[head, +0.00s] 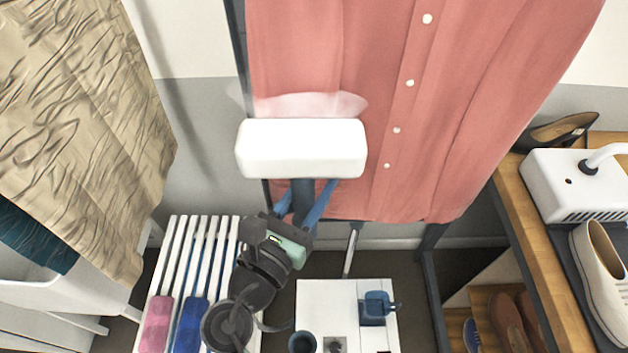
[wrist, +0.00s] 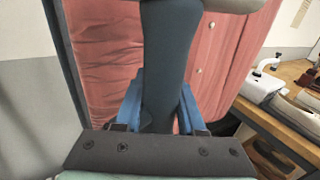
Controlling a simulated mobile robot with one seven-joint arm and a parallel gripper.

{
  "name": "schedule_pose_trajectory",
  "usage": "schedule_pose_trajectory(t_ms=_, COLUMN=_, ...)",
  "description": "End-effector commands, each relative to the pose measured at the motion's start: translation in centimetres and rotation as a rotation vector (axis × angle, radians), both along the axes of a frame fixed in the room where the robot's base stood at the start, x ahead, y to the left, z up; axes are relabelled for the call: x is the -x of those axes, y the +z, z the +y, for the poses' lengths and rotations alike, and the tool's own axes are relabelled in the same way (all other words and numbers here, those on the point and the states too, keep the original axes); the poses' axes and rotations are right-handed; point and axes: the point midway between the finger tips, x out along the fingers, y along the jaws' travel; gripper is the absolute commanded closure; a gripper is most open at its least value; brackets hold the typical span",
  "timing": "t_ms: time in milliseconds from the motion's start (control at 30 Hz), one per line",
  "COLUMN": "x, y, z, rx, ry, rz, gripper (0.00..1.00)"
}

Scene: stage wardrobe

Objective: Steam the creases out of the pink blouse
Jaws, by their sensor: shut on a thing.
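The pink blouse (head: 330,45) hangs in front of the wall, with a row of white buttons right of centre. It looks mostly smooth in the head view. In the wrist view its left part (wrist: 105,60) shows creases. My gripper (head: 303,197) is shut on the dark handle of a steamer (head: 302,150), whose wide white head is in front of the blouse's lower left part. A pale puff of steam (head: 315,103) shows above the head. I cannot tell whether the head touches the cloth. The steamer's handle (wrist: 168,65) stands between the blue fingers in the wrist view.
A creased beige cloth (head: 80,120) hangs at left. A wooden bench (head: 545,245) at right holds a white device (head: 565,185) and shoes. Below are a white slatted rack (head: 190,255) and a white stand (head: 312,295) with a blue cup (head: 376,307).

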Motion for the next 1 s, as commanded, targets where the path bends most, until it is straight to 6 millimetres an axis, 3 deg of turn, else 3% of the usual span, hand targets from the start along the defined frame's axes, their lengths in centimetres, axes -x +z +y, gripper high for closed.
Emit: schedule_pose_trajectory(t_ms=1000, x=0.0, y=-4.8, z=0.0, rx=0.002, ry=-0.001, rz=-0.004, gripper=1.00)
